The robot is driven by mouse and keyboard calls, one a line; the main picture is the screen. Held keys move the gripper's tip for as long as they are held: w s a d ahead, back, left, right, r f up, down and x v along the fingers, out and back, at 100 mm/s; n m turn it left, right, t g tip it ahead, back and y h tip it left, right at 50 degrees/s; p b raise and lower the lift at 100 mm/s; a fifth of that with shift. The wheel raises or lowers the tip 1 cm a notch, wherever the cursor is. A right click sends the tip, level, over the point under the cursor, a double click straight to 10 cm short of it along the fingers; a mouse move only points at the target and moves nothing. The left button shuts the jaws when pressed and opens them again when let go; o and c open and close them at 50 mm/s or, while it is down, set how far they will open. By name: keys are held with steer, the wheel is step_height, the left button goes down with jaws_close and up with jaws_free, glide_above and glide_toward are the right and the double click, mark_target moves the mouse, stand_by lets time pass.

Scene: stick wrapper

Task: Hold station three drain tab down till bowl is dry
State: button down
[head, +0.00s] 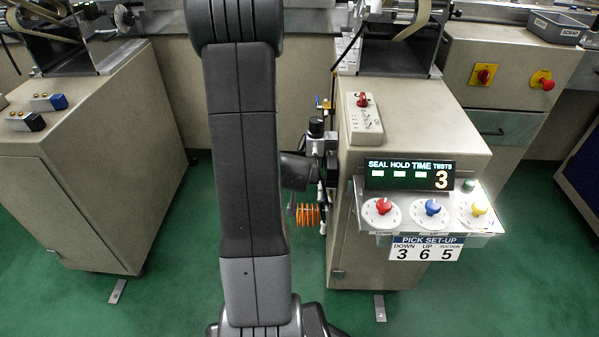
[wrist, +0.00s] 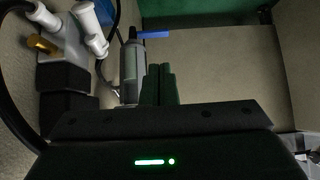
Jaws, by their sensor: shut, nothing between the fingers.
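In the wrist view my gripper (wrist: 159,82) is shut, its two dark fingers together with nothing between them. Just left of the fingers stands a grey cylindrical bowl (wrist: 131,73). A blue tab (wrist: 153,34) sticks out to the right at the bowl's far end. The fingertips appear short of the tab, with a gap in the picture; I cannot tell the depth between them. Whether the bowl holds water does not show. In the head view my arm hides most of this; part of the air unit (head: 316,128) shows on the cabinet's left side.
White fittings (wrist: 88,28), a brass plug (wrist: 41,44) and a black hose crowd the wrist view's left. An orange coil (head: 306,214) hangs beside the beige cabinet (head: 420,110). The cabinet carries a panel with red, blue and yellow knobs (head: 432,209). Green floor is open between cabinets.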

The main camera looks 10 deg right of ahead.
steer(key=b+x, duration=0.2)
steer(key=x, duration=0.8)
steer(key=shift+b, duration=0.35)
